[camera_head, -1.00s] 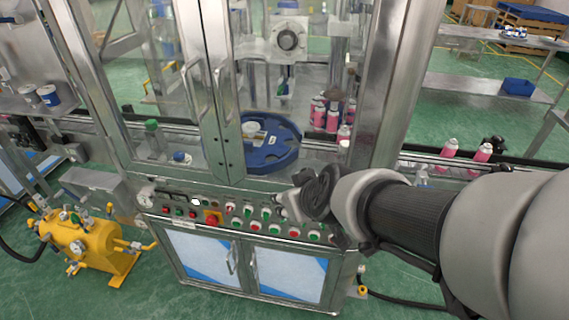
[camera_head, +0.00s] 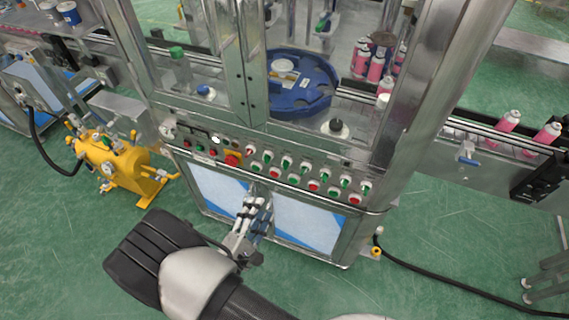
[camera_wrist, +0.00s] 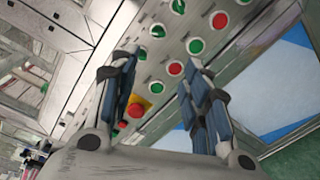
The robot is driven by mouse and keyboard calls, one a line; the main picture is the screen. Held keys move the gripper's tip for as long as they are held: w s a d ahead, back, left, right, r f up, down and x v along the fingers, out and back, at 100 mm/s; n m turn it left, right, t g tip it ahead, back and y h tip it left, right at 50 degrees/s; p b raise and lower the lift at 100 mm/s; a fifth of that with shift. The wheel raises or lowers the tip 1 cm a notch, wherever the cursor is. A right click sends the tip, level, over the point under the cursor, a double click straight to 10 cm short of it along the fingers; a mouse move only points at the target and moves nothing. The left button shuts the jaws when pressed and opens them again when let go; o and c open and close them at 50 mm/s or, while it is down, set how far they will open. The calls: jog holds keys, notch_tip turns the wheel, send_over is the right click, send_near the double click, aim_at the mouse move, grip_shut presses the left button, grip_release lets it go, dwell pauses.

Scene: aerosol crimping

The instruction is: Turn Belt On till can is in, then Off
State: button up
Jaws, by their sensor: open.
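The control panel (camera_head: 222,150) of the crimping machine carries rows of red and green buttons, with a larger red knob on a yellow plate (camera_head: 233,159). Its labels are too small to read. My gripper (camera_head: 256,210) is open and empty in front of the cabinet doors, below the button rows. In the wrist view its two fingers (camera_wrist: 163,72) stand apart, with the panel between and beyond them. Pink cans (camera_head: 508,121) stand on the conveyor (camera_head: 480,133) at the right. Several more pink cans (camera_head: 375,70) are inside the machine beside the blue rotary table (camera_head: 297,103).
The glass doors and steel frame rise above the panel. A yellow tank (camera_head: 108,160) with valves stands on the floor at left. A black cable (camera_head: 440,278) lies on the green floor at right. The floor in front is otherwise clear.

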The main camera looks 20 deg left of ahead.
aim_at(284, 168)
jog(key=shift+n+t, duration=0.3)
jog(key=shift+n, duration=0.2)
jog(key=w+b, duration=0.1)
jog(key=w, duration=0.4)
jog(key=w+d+b, duration=0.1)
jog(key=w, duration=0.5)
jog(key=w+b, duration=0.1)
jog(key=w, duration=0.4)
jog(key=shift+w+d+f+b, duration=0.15)
jog(key=shift+w+d+b, duration=0.05)
jog(key=shift+d+b, duration=0.2)
grip_shut()
